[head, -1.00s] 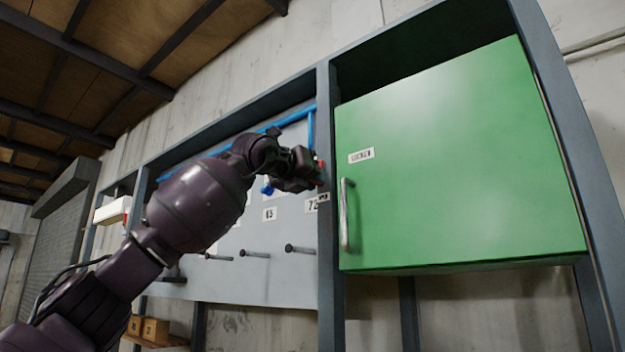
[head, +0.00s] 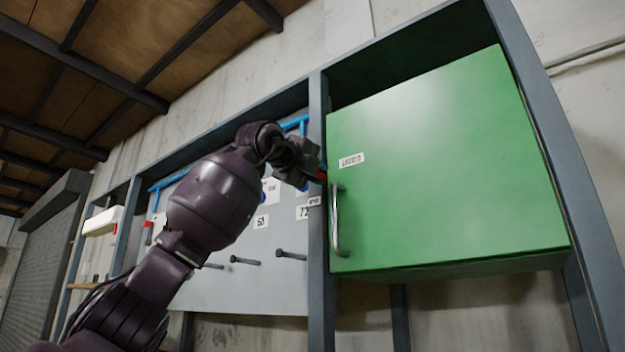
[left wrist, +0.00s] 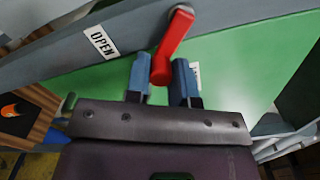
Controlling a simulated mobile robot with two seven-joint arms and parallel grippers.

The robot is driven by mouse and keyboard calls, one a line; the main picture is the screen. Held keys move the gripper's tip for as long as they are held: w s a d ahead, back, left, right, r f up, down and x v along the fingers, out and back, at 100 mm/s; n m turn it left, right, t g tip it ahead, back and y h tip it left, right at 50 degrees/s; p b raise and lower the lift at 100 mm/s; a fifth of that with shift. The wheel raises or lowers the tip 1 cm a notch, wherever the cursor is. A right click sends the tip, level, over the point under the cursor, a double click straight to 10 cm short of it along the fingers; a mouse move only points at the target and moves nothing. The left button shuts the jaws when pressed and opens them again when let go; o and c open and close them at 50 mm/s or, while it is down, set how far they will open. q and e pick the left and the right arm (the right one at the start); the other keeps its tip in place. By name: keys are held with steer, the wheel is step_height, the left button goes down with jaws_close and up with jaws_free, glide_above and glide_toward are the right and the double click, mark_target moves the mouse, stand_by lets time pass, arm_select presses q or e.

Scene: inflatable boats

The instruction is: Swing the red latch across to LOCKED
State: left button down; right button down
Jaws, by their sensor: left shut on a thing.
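The red latch (left wrist: 168,50) shows in the left wrist view, with its pivot on the grey post and its free end between my blue fingertips. My left gripper (left wrist: 161,80) is shut on that free end. The latch slants from the post over the edge of the green door (left wrist: 225,65). A white OPEN label (left wrist: 100,42) is on the post, left of the latch. In the head view my left gripper (head: 312,172) is at the post, and only a bit of red latch (head: 321,175) shows. A LOCKED label (head: 352,160) is on the door. My right gripper is out of view.
The green door (head: 440,170) is shut, with a vertical metal handle (head: 336,220) just below the latch. The grey post (head: 317,260) stands beside it. A grey panel (head: 265,285) with pegs and number labels is on the left, behind my left arm.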

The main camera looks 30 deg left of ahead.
arm_select(q)
steer(key=n, duration=0.1)
steer(key=r+n, duration=0.1)
steer(key=n, duration=0.1)
steer(key=shift+d, duration=0.35)
steer(key=shift+d+r+n, duration=0.1)
steer(key=shift+r+n, duration=0.2)
steer(key=shift+n, duration=0.55)
steer(key=shift+d+r+n, duration=0.1)
steer(key=shift+r+n, duration=0.25)
steer(key=shift+n, duration=0.55)
steer(key=shift+r+n, duration=0.3)
steer(key=shift+n, duration=0.55)
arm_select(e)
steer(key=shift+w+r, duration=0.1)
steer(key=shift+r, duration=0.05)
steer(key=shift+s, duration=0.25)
arm_select(q)
steer(key=c, duration=1.1)
jaws_free()
steer(key=shift+o, duration=0.6)
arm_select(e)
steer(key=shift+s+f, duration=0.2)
